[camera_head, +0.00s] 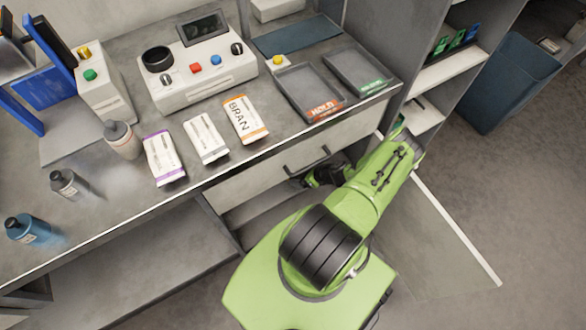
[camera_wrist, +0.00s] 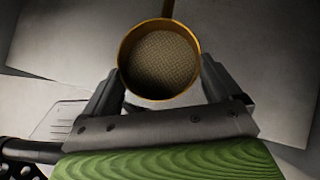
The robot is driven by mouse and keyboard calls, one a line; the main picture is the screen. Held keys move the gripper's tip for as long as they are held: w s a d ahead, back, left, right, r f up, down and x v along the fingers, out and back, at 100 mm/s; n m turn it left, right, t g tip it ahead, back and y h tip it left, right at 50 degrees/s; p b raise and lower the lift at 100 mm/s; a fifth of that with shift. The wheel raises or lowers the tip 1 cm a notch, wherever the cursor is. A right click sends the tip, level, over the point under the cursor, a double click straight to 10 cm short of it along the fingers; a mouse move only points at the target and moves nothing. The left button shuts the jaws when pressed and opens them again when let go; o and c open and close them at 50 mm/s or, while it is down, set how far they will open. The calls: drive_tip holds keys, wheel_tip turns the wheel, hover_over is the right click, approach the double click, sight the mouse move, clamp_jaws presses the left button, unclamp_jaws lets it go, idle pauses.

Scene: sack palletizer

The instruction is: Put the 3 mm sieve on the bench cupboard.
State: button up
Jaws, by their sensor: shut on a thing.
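The sieve (camera_wrist: 160,62) is a round cup with a brass-coloured rim, a fine mesh floor and a thin handle pointing to the top of the wrist view. My gripper (camera_wrist: 161,88) is shut on it, with one grey finger on each side of the rim. Any size mark on the sieve is not visible. In the head view my green arm reaches to the bench front, and the sieve is hidden there. The bench cupboard (camera_head: 225,190) is under the worktop, with a pale front and a dark bar handle. Pale flat surfaces lie behind the sieve in the wrist view.
The worktop carries a control box (camera_head: 205,85), a HOLD tray (camera_head: 310,92), a green-labelled tray (camera_head: 360,70), a BRAN packet (camera_head: 245,118) and several bottles and packets along its edge. A blue bin (camera_head: 510,80) stands farther right.

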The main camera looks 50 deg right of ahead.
drive_tip(key=w, duration=0.1)
drive_tip(key=w+b, duration=0.1)
drive_tip(key=w+f, duration=0.1)
drive_tip(key=w, duration=0.1)
drive_tip(key=shift+w+a+f, duration=0.1)
drive_tip(key=shift+a, duration=0.15)
drive_tip(key=shift+f, duration=0.25)
drive_tip(key=shift+r, duration=0.15)
drive_tip(key=o, duration=0.9)
